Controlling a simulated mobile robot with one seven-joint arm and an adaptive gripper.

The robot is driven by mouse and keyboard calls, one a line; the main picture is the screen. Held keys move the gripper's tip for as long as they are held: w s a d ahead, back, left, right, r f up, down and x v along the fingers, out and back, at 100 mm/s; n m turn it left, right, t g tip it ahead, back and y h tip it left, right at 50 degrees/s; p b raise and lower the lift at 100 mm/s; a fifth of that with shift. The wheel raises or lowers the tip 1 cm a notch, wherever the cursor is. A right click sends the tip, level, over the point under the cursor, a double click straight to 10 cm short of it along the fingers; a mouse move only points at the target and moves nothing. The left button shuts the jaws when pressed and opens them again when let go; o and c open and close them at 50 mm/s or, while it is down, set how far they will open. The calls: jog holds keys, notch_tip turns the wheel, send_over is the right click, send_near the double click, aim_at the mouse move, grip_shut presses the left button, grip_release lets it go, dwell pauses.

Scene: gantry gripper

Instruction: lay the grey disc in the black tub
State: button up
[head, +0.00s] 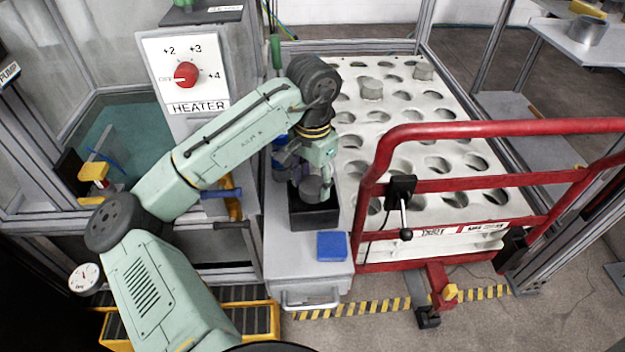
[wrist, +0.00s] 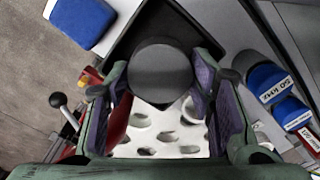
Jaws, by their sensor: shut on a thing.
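The grey disc (wrist: 162,73) is between the two fingers of my gripper (wrist: 160,88) in the wrist view. My gripper is shut on it. The black tub (head: 313,217) stands on a grey cabinet top in the head view, and my gripper (head: 316,180) is over it with the disc (head: 311,190). In the wrist view the tub (wrist: 122,50) shows behind and around the disc. The disc hides much of the tub's inside. I cannot tell whether the disc touches the tub.
A blue block (head: 332,246) lies in front of the tub on the grey cabinet (head: 295,262). Blue-labelled containers (wrist: 268,82) stand close beside my gripper. A red rail (head: 480,128) and a white board with holes (head: 400,140) are to the right. A heater panel (head: 187,75) is to the left.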

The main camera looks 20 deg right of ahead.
aim_at(313, 184)
jog(key=shift+f, duration=0.2)
jog(key=shift+f, duration=0.1)
jog(key=shift+f, duration=0.5)
jog(key=o, duration=1.1)
jog(key=shift+c, duration=0.2)
jog(key=shift+r, duration=0.1)
notch_tip(313, 184, up, 13)
